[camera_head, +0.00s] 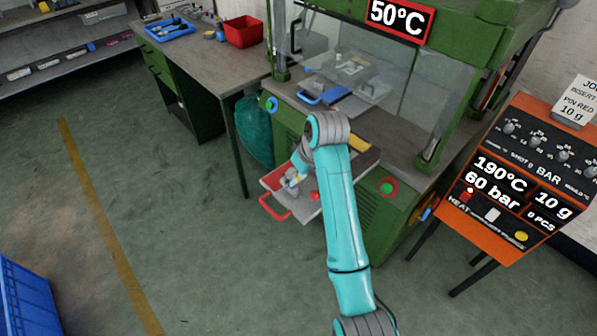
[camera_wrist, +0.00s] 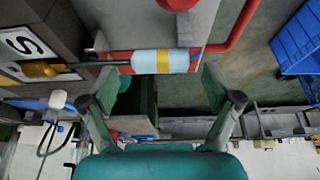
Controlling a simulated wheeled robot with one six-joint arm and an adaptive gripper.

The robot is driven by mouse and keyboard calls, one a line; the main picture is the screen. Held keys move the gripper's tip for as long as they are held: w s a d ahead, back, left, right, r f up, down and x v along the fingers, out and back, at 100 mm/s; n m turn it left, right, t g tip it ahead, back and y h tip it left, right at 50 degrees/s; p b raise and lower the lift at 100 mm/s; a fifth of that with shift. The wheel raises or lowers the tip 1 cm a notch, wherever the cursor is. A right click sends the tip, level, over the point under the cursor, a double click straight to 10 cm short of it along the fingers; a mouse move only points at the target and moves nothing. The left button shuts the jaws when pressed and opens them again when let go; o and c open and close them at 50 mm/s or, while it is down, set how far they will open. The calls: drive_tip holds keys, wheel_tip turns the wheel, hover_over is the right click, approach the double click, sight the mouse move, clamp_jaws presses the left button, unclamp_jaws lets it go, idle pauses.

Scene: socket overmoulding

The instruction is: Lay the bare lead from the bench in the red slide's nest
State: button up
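The red slide (camera_head: 269,182) is drawn out at the front of the green machine, with its red handle toward the floor. My gripper (camera_head: 291,180) is over it. In the wrist view the lead (camera_wrist: 160,62) has a pale blue body with a yellow band, a dark cable and a gold tip at the left. It lies across the picture on a red-edged part of the slide (camera_wrist: 198,60). My gripper's fingers (camera_wrist: 158,90) are spread wide, short of the lead, with nothing clearly clamped between them. Whether the lead is fully seated in the nest is hard to tell.
The bench (camera_head: 200,62) at upper left bears a blue tray (camera_head: 170,29) and a red bin (camera_head: 243,31). An orange control console (camera_head: 520,180) stands at right. The floor at left is mostly clear.

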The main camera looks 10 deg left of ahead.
drive_tip(key=v, duration=0.7)
drive_tip(key=shift+r, duration=0.25)
idle(0.6)
